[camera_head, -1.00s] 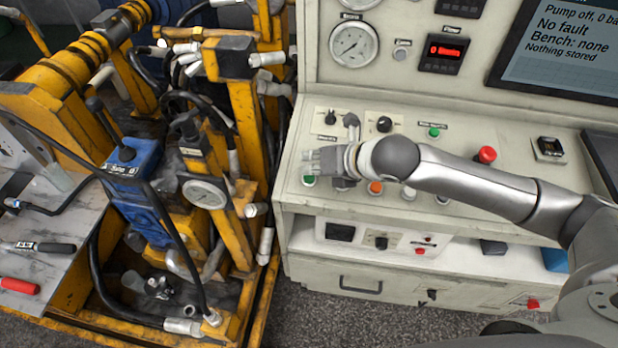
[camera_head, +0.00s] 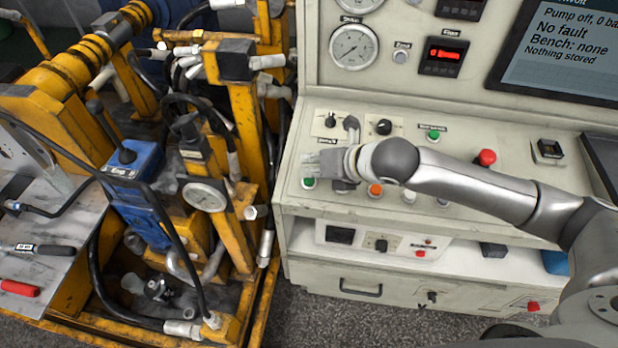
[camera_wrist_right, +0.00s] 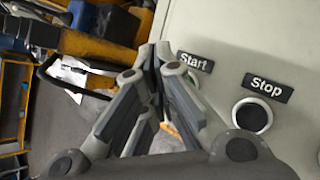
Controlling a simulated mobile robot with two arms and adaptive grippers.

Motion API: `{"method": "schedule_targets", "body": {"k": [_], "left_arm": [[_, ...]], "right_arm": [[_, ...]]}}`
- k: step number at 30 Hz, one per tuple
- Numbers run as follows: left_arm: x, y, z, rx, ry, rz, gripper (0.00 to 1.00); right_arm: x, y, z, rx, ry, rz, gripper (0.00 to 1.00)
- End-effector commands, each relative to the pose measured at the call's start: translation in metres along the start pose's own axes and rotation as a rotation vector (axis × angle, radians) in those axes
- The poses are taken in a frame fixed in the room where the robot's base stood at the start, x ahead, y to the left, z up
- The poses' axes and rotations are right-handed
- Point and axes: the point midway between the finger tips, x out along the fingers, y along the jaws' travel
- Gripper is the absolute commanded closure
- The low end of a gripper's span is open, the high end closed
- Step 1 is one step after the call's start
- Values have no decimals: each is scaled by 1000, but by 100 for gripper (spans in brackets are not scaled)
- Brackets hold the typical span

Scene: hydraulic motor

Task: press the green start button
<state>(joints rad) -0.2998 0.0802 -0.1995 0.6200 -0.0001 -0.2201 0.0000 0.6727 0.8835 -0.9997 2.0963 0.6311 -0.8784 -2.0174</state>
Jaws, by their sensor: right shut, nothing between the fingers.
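The green start button (camera_head: 309,183) sits at the front left corner of the cream console's sloped panel (camera_head: 290,205). My right gripper (camera_head: 312,160) is shut and empty, just behind and above that button in the head view. In the right wrist view the shut fingertips (camera_wrist_right: 158,52) are left of the "Start" label (camera_wrist_right: 195,62). A finger hides most of the start button there, and I cannot tell whether anything touches it. The black stop button (camera_wrist_right: 252,115) with its "Stop" label shows to the right. My left gripper is not in view.
A second green button (camera_head: 434,134), a red button (camera_head: 487,157) and an orange button (camera_head: 375,190) are on the panel. A lever (camera_head: 351,125) stands just behind my gripper. The yellow hydraulic rig (camera_head: 245,130) is close on the left. The screen (camera_head: 560,50) reads "Pump off".

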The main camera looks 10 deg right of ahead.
Motion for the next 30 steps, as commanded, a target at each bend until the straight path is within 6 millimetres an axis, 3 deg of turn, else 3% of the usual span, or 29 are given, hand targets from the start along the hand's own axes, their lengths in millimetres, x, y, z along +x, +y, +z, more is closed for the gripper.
{"method": "schedule_targets", "body": {"k": [30], "left_arm": [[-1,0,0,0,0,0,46]], "right_arm": [[7,-5,-5,0,0,0,100]]}}
